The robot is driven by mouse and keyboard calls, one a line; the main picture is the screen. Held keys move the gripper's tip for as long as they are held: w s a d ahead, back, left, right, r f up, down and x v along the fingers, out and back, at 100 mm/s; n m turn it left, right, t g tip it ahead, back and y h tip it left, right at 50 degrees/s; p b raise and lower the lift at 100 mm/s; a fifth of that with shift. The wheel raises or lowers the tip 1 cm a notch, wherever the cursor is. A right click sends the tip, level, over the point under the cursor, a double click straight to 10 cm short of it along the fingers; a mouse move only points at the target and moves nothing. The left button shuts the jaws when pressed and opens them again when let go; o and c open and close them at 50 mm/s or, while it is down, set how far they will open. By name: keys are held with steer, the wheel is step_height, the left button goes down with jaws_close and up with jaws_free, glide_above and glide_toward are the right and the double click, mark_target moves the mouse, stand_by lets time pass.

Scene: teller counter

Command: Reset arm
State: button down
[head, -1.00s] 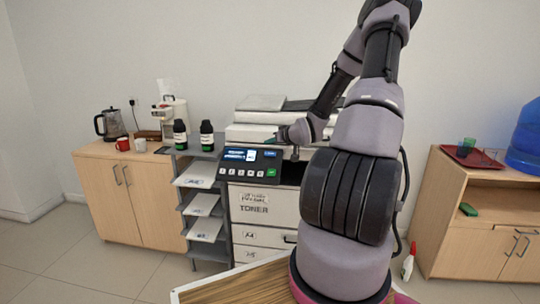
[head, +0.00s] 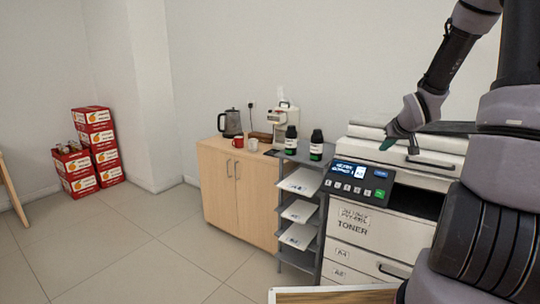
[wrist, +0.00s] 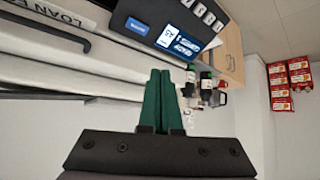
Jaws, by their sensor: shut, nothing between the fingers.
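My gripper (head: 388,143) has green fingers and is in front of the copier (head: 390,215), beside its top edge and above the control panel (head: 356,182). In the wrist view my gripper (wrist: 158,75) shows its two green fingers together, shut with nothing between them. The copier's pale layers (wrist: 70,65) lie along the left there, with the panel (wrist: 178,22) beyond the fingertips. My arm covers the right side of the head view.
A paper rack (head: 298,212) stands left of the copier, with two dark bottles (head: 316,146) on top. A wooden cabinet (head: 230,195) holds a kettle (head: 230,123), a red mug (head: 238,142) and a coffee machine (head: 283,123). Red boxes (head: 103,145) are stacked far left. The floor between is clear.

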steer(key=s+a+r+m+g+h, duration=0.15)
steer(key=s+a+r, duration=0.45)
steer(key=s+r, duration=0.65)
steer(key=s+a+r+m+y, duration=0.1)
steer(key=s+a+r+y, duration=0.1)
steer(key=s, duration=0.6)
steer(key=s+a+r+m+y, duration=0.1)
steer(key=s+a+r, duration=0.4)
steer(key=s+a, duration=0.2)
steer(key=shift+s+m+y, duration=0.35)
steer(key=shift+s, duration=0.75)
